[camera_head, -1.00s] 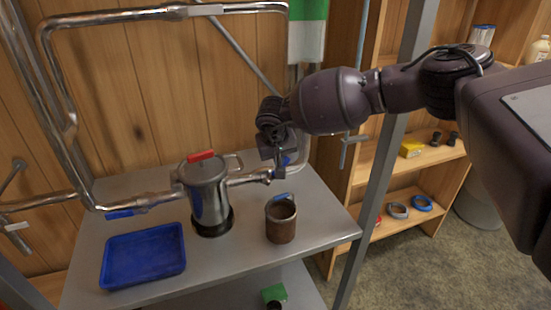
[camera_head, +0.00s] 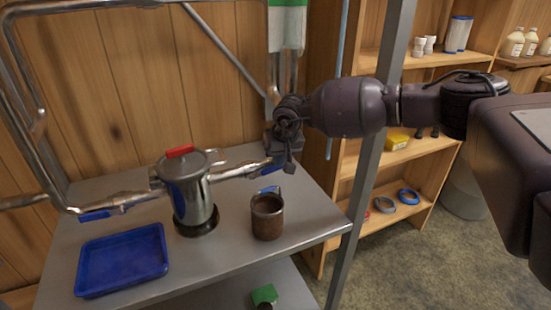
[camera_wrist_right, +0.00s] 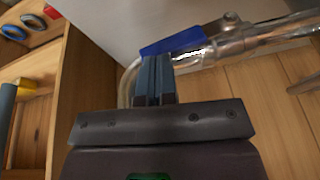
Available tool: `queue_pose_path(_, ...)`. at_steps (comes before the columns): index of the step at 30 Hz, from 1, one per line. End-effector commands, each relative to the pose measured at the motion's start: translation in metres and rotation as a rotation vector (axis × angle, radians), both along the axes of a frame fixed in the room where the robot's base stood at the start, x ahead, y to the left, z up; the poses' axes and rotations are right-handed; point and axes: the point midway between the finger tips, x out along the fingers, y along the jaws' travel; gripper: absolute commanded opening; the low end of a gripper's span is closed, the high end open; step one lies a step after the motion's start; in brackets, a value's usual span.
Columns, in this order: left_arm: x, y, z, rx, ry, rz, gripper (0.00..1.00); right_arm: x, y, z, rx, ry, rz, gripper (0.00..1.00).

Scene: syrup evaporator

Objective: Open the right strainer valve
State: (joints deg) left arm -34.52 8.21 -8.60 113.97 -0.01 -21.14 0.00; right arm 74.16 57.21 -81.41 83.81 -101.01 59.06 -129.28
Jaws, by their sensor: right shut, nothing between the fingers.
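The strainer (camera_head: 188,195) is a metal pot with a red-handled lid, standing on the steel table with a pipe on each side. The right strainer valve (camera_head: 271,168) is at the end of the right pipe, partly hidden by my right gripper (camera_head: 288,167). In the wrist view its blue handle (camera_wrist_right: 174,41) lies slanted across the pipe, just beyond the fingertips of my right gripper (camera_wrist_right: 154,62). The fingers are together and empty, at or very near the handle; I cannot tell if they touch. The left valve's blue handle (camera_head: 95,215) lies along the left pipe. My left gripper is out of view.
A blue tray (camera_head: 122,258) and a brown mug (camera_head: 267,218) stand on the steel table (camera_head: 215,262). A metal post (camera_head: 372,170) rises at the table's right, with wooden shelves (camera_head: 400,152) behind. Vertical pipes are close behind my right gripper.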

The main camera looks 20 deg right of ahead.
Motion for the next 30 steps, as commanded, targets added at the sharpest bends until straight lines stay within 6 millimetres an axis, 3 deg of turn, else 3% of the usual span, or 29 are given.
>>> queue_pose_path(22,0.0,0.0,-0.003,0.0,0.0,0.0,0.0,0.0,-0.003,-0.003,-0.001,0.0,0.0,0.0)
queue_pose_path(30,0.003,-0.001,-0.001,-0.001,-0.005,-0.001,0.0,-0.009,-0.005,0.025,-0.001,-0.002,0.0,0.0)
